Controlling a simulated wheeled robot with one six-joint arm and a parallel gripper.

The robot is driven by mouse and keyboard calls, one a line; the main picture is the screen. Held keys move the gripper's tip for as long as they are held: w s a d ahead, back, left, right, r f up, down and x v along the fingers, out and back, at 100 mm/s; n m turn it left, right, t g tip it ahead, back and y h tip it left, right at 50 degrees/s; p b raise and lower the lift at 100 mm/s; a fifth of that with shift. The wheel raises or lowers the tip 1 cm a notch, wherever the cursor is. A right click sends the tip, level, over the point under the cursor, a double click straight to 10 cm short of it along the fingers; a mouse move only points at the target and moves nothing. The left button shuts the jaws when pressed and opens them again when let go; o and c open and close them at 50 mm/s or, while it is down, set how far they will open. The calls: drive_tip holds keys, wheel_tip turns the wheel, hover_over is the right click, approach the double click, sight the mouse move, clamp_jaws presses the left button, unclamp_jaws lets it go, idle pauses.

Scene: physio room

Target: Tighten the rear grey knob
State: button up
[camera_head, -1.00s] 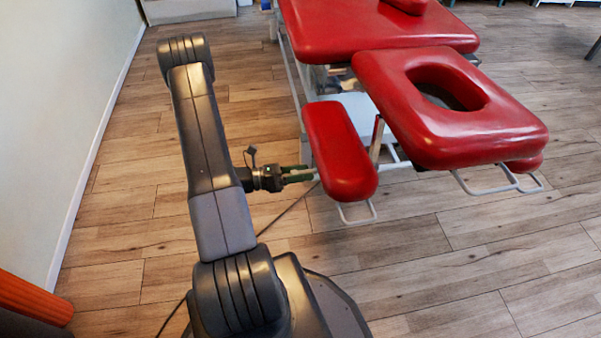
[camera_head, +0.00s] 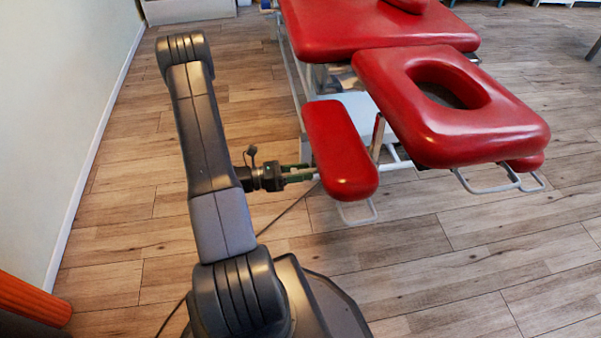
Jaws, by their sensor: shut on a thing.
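The red treatment table's face section (camera_head: 490,125) with its oval opening and a red armrest pad (camera_head: 340,150) are at the centre. My gripper (camera_head: 312,173) reaches from the left, at the left side of the armrest pad, low beside its edge. Its greenish fingers point right and their tips are at or under the pad's edge. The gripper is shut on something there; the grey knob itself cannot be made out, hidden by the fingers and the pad.
The main red couch (camera_head: 375,35) stands behind on a white frame. Metal loops (camera_head: 490,183) stick out below the face section. A dark cable lies on the wooden floor (camera_head: 470,260). A white wall (camera_head: 50,110) is at left, with an orange cylinder (camera_head: 30,298) at lower left.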

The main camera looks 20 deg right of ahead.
drive_tip(key=shift+m+b, duration=1)
drive_tip(key=shift+m, duration=1.1)
drive_tip(key=o, duration=1)
drive_tip(key=shift+a, duration=0.1)
drive_tip(key=p+v, duration=0.2)
drive_tip(key=v, duration=1.1)
drive_tip(key=shift+a+p, duration=0.35)
drive_tip(key=shift+p, duration=0.05)
drive_tip(key=b+x, duration=0.2)
drive_tip(key=x, duration=1.2)
drive_tip(key=shift+b, duration=0.4)
